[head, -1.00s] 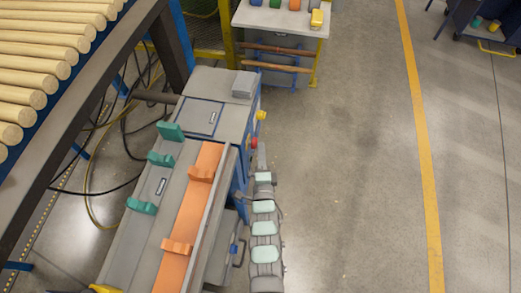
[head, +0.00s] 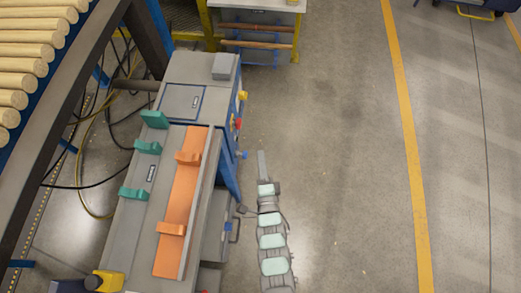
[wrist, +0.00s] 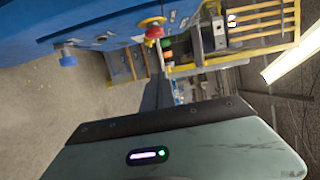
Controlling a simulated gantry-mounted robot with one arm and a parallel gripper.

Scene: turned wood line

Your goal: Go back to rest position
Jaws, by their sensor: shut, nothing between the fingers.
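My gripper (head: 262,163) is at the far end of my jointed grey and pale green arm, which reaches up from the bottom of the head view. It is shut and empty, over bare floor just right of the grey and blue machine (head: 185,110). No object touches it in the head view. In the wrist view, a grey-green part of mine with a small lit indicator fills the bottom. The fingertips cannot be made out clearly there. The machine's blue side (wrist: 90,25) is at the top, with a red and yellow knob (wrist: 154,32).
The machine carries an orange strip (head: 178,215) with orange blocks and several green blocks (head: 148,148). Knobs stick out toward my arm. A roller rack with pale wooden rods (head: 25,55) is at upper left. A bench (head: 285,5) stands behind. Open floor (head: 345,180) lies right.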

